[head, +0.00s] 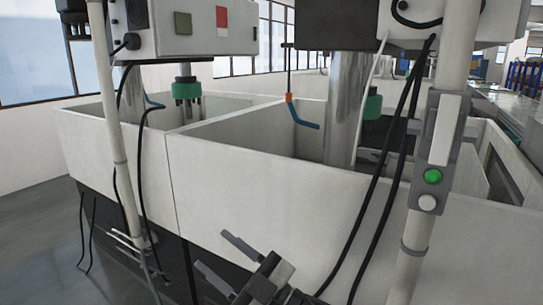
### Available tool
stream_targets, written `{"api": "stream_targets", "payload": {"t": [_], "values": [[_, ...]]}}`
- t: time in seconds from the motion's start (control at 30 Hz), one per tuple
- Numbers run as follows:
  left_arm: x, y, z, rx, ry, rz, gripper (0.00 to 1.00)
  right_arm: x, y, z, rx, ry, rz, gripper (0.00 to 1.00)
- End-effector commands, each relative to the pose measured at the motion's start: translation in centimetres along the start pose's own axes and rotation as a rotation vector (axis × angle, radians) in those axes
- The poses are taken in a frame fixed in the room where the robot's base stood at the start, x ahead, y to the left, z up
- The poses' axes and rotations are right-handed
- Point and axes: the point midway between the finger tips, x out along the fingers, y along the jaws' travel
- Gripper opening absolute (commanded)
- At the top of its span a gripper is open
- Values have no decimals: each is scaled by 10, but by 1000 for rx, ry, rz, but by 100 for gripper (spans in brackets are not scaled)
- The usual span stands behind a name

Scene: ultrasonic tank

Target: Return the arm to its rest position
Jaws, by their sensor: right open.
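My right gripper (220,262) is at the bottom middle of the head view. Its two grey fingers are spread apart with nothing between them, and they point to the left. It is in front of the pale outer wall of the tank (265,210) and apart from it as far as I can tell. The rest of the right arm is cut off by the bottom edge. My left gripper is not in view.
A pale post (412,262) with a switch box and green button (433,176) stands at the right. Black cables (372,210) hang left of it. Another post (118,150) with cables is at the left. Grey floor (35,220) is clear at the far left.

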Motion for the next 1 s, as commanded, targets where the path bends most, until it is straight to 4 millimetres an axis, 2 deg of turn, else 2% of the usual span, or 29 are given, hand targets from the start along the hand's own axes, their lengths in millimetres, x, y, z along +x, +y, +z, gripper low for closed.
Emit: {"api": "stream_targets", "payload": {"t": [0.03,0.1,0.17,0.3,0.4,0.53,0.6,0.7,0.8,1.0], "values": [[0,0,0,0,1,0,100,-27,-3,21,75,-103,95,47],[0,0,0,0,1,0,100,-66,-5,49,159,-250,209,47],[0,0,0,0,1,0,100,-105,-12,72,231,-386,295,47],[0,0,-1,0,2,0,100,-202,-42,108,375,-691,438,47],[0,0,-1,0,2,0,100,-269,-70,119,464,-893,501,47],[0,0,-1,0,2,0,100,-340,-104,117,553,-1102,545,47],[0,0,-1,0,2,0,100,-367,-118,112,587,-1180,556,47],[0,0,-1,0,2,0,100,-391,-131,107,617,-1253,563,47],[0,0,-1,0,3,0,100,-400,-136,104,628,-1281,565,47],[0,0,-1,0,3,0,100,-400,-136,104,628,-1281,565,47]]}}
